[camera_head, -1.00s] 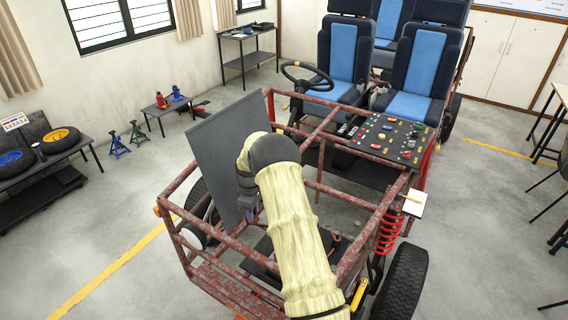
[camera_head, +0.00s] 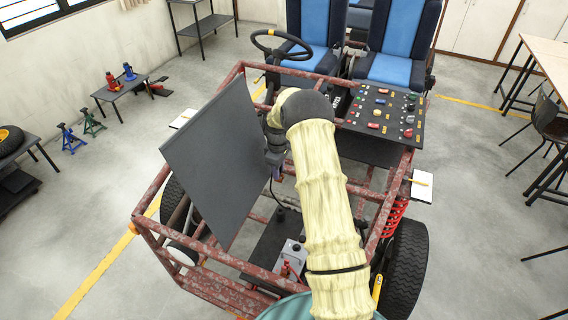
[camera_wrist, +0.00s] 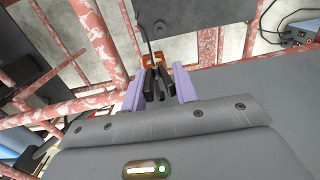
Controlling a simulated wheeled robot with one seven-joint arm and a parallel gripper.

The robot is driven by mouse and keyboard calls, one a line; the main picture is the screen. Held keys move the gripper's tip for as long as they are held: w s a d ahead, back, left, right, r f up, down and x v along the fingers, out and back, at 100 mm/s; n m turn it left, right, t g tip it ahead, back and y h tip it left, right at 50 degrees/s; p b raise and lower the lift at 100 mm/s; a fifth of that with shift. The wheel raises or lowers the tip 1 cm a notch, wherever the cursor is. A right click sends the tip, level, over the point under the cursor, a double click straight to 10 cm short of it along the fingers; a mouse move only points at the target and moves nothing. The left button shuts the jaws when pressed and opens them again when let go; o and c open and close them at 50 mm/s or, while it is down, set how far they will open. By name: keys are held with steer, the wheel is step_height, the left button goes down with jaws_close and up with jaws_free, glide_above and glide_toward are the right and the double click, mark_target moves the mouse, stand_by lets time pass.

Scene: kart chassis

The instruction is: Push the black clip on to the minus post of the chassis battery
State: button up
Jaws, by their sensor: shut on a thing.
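My gripper (camera_head: 276,172) is inside the red chassis frame, beside the large dark panel, and is mostly hidden behind my arm in the head view. In the wrist view its two purple fingers (camera_wrist: 158,88) are shut on the black clip (camera_wrist: 157,80). A dark cable runs from the clip. In the head view, a light grey box that looks like the battery (camera_head: 296,249) sits low in the chassis, with a red clip (camera_head: 285,270) at its front. The clip is held above and apart from this box. I cannot make out the minus post.
The dark upright panel (camera_head: 215,160) stands close left of my gripper. Rusty red chassis tubes (camera_head: 225,290) surround the space. A control board (camera_head: 385,113) with coloured knobs lies behind right. In the wrist view, a small grey box with cables (camera_wrist: 298,36) shows at upper right.

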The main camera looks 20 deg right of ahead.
steer(key=shift+s+d, duration=0.2)
steer(key=shift+r, duration=0.1)
steer(key=s+a+m, duration=0.2)
steer(key=s+m, duration=0.4)
steer(key=s, duration=1.4)
steer(key=shift+b, duration=0.4)
steer(key=shift+w, duration=0.1)
stand_by(0.4)
